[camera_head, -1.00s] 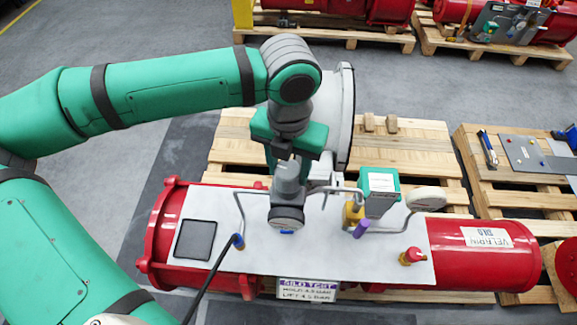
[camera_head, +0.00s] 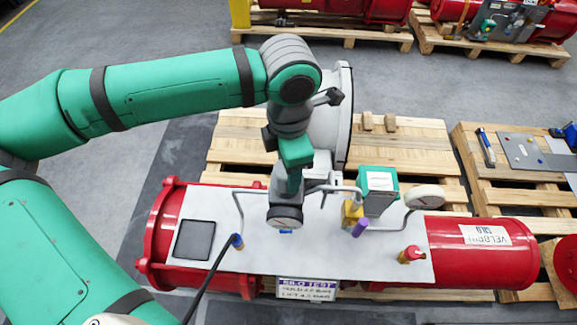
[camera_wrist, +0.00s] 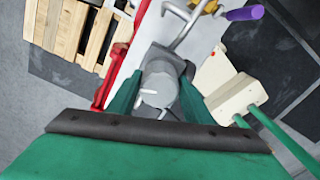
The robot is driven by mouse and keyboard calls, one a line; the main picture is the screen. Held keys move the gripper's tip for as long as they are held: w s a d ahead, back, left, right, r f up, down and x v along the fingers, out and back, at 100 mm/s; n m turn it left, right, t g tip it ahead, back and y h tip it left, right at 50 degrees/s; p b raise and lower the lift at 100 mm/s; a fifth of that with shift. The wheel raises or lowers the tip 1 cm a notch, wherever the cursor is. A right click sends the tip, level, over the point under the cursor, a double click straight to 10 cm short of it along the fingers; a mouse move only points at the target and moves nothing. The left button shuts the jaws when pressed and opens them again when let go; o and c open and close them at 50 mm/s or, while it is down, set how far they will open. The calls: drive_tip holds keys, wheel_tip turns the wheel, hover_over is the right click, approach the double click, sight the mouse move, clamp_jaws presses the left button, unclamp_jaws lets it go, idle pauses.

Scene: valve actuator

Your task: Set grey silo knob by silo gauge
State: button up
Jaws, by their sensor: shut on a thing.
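My gripper (camera_head: 289,180) points down at the white panel (camera_head: 330,255), behind a round gauge (camera_head: 285,216) with a pale face. The gauge's needle is too small to read. In the wrist view my gripper (camera_wrist: 160,97) has green fingers on either side of the grey knob (camera_wrist: 158,76) and is shut on it. The knob is mostly hidden by the gripper and gauge in the head view. A second round gauge (camera_head: 424,196) stands at the panel's right; its face is not readable.
Bent pipes, a purple-handled lever (camera_head: 360,228), a green-and-grey box (camera_head: 377,187) and a red knob (camera_head: 412,254) stand to the right. A blue-ended black hose (camera_head: 237,241) is at left. A sign (camera_head: 306,289) hangs in front. Red tanks lie on wooden pallets.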

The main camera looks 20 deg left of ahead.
drive_tip(key=shift+s+m, duration=0.1)
drive_tip(key=shift+m, duration=2.1)
drive_tip(key=o, duration=1.1)
drive_tip(key=shift+c, duration=0.2)
wheel_tip(320, 180, up, 11)
drive_tip(key=shift+f, duration=0.1)
